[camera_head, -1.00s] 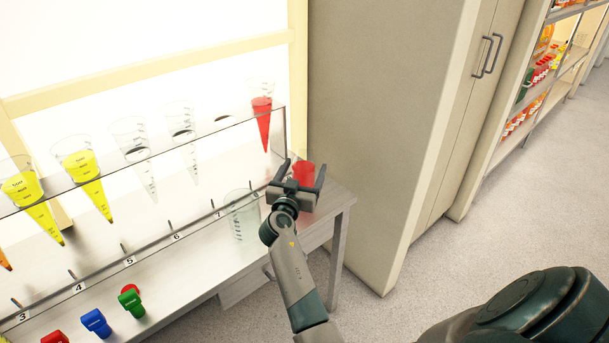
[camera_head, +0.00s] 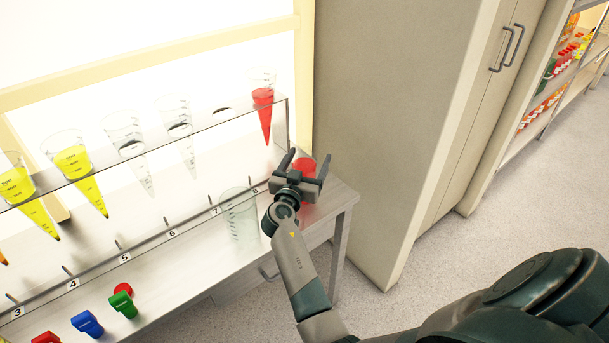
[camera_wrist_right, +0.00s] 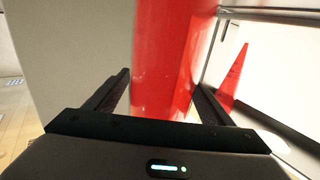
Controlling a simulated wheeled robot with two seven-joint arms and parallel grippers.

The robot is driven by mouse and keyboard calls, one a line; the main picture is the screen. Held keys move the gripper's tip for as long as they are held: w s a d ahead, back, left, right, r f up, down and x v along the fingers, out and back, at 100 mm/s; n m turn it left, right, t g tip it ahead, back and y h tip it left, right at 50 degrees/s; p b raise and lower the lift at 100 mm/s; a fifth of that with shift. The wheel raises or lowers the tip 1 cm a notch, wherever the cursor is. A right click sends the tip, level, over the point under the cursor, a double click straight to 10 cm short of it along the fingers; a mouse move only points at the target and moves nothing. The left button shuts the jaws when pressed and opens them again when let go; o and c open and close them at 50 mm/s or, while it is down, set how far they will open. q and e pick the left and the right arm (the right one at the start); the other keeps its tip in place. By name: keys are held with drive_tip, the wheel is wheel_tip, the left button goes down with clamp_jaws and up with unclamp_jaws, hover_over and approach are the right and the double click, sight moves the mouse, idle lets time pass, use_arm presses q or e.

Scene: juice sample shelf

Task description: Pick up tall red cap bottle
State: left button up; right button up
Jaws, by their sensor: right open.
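A tall red cylindrical thing (camera_head: 304,165) stands at the right end of the bench, partly hidden by my right gripper (camera_head: 308,158). In the right wrist view this red thing (camera_wrist_right: 165,55) fills the space ahead between the two fingers of the right gripper (camera_wrist_right: 162,85). The fingers are apart, one on each side of its picture outline, and I cannot tell whether they touch it. Its cap cannot be made out. My left gripper is not in view.
A clear shelf (camera_head: 230,118) above the bench holds cones, including a red cone (camera_head: 264,112) close to the gripper. An empty clear beaker (camera_head: 240,215) stands left of the gripper. Green (camera_head: 122,302) and blue (camera_head: 87,323) items lie lower left. A tall cabinet (camera_head: 400,110) stands on the right.

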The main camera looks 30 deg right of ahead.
sight(308, 147)
drive_tip(key=c, duration=1.6)
drive_tip(key=shift+o, duration=0.2)
drive_tip(key=shift+r, duration=0.1)
drive_tip(key=s+d+r, duration=0.6)
drive_tip(key=s+r, duration=0.3)
drive_tip(key=r, duration=0.2)
drive_tip(key=shift+s+d, duration=0.3)
drive_tip(key=shift+d, duration=0.05)
